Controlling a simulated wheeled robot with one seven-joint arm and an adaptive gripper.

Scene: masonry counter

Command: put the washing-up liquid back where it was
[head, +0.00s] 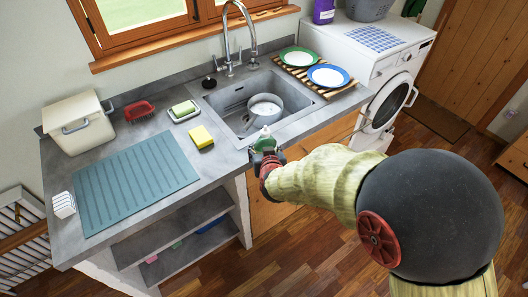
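The washing-up liquid (265,134) looks to be the small bottle with a pale top and green below, in my gripper in the head view. My gripper (267,153) is shut around it at the front edge of the counter, in front of the sink (232,100). The lower part of the bottle is hidden by the gripper. The grey stone counter (222,160) has bare room left of the gripper.
A yellow sponge (201,137), a soap dish (184,111), a red brush (139,110), a cream bin (78,124) and a teal mat (135,180) lie left of the sink. A pot (264,108) sits in the sink.

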